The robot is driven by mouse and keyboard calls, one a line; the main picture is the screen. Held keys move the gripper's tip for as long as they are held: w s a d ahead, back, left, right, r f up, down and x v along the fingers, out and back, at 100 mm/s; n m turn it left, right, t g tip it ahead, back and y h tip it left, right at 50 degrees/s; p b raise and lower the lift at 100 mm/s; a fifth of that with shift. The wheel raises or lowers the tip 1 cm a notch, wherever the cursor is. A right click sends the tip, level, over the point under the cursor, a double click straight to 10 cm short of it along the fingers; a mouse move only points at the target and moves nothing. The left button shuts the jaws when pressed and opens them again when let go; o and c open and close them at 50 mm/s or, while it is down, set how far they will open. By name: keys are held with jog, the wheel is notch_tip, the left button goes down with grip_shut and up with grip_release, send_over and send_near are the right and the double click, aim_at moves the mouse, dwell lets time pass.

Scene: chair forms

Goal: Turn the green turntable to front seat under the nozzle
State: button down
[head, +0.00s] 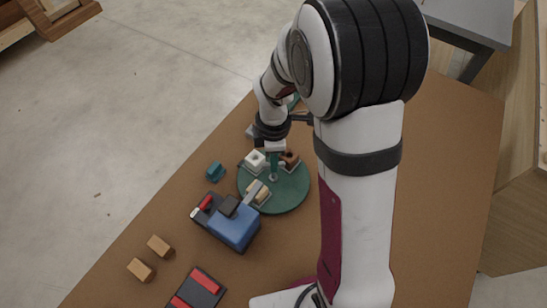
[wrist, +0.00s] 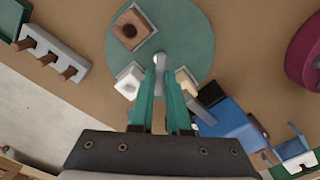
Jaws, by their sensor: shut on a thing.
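The green turntable (head: 296,199) lies flat on the brown table and also fills the upper middle of the wrist view (wrist: 190,30). It carries a white form (head: 254,160), a brown form (head: 290,158) and a tan form (head: 262,188) on pale square seats. A blue machine (head: 236,232) stands at its edge, and its grey nozzle arm (head: 252,193) reaches over the rim by the tan form. My gripper (wrist: 160,78) points down at the turntable, its teal fingers shut on a grey handle (wrist: 158,59) near the middle. The fingers partly hide the tan form in the wrist view.
A teal block (head: 215,171) sits left of the turntable. Two tan blocks (head: 158,245) and a dark tray with red bars (head: 205,284) lie nearer the front. A grey rack with brown pegs (wrist: 52,50) is beside the turntable. The table's right side looks clear.

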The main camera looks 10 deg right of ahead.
jog(key=shift+n, duration=0.7)
dwell(0.3)
jog(key=c, duration=0.9)
grip_release()
notch_tip(320, 180, up, 16)
jog(key=shift+f, duration=0.1)
